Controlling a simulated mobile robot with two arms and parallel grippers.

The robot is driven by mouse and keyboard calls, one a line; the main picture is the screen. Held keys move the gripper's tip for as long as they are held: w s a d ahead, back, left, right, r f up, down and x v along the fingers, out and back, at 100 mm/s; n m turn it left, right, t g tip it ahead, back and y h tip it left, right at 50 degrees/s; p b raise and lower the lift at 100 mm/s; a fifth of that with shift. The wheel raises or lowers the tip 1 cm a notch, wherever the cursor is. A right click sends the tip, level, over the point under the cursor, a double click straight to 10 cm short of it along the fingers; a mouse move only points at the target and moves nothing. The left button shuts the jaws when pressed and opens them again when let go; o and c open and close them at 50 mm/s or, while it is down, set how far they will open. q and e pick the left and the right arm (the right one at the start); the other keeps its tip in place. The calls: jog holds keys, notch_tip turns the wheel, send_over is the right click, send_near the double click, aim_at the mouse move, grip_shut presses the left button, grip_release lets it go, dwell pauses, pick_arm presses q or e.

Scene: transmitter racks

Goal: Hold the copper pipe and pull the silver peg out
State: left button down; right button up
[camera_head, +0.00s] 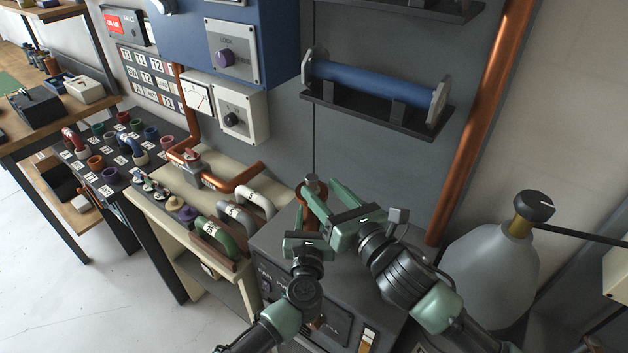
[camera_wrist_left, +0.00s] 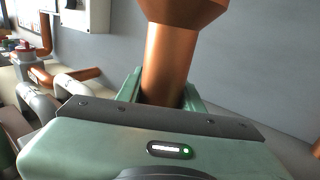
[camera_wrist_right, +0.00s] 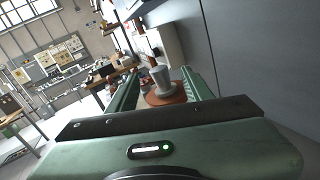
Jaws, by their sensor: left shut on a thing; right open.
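The copper pipe (camera_head: 301,212) stands upright on a dark grey cabinet in the head view, partly hidden by my grippers. In the left wrist view the pipe (camera_wrist_left: 166,65) rises between the fingers to a flared collar. My left gripper (camera_head: 305,230) is shut on the pipe below that collar. The silver peg (camera_wrist_right: 160,78) sits upright in the copper collar (camera_wrist_right: 166,98) in the right wrist view. My right gripper (camera_wrist_right: 162,82) is open, with one finger on each side of the peg. I cannot tell whether the fingers touch it.
A grey gas cylinder (camera_head: 492,255) stands at the right, and a copper pipe run (camera_head: 478,130) climbs the wall. A blue tube (camera_head: 375,86) lies on a wall bracket above. Curved handles (camera_head: 214,240) are on the beige bench at left. Grey wall panel lies behind the pipe.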

aim_at(312, 177)
jog(key=shift+x, duration=2.55)
grip_shut()
jog(key=shift+r, duration=0.1)
jog(key=shift+r, duration=1)
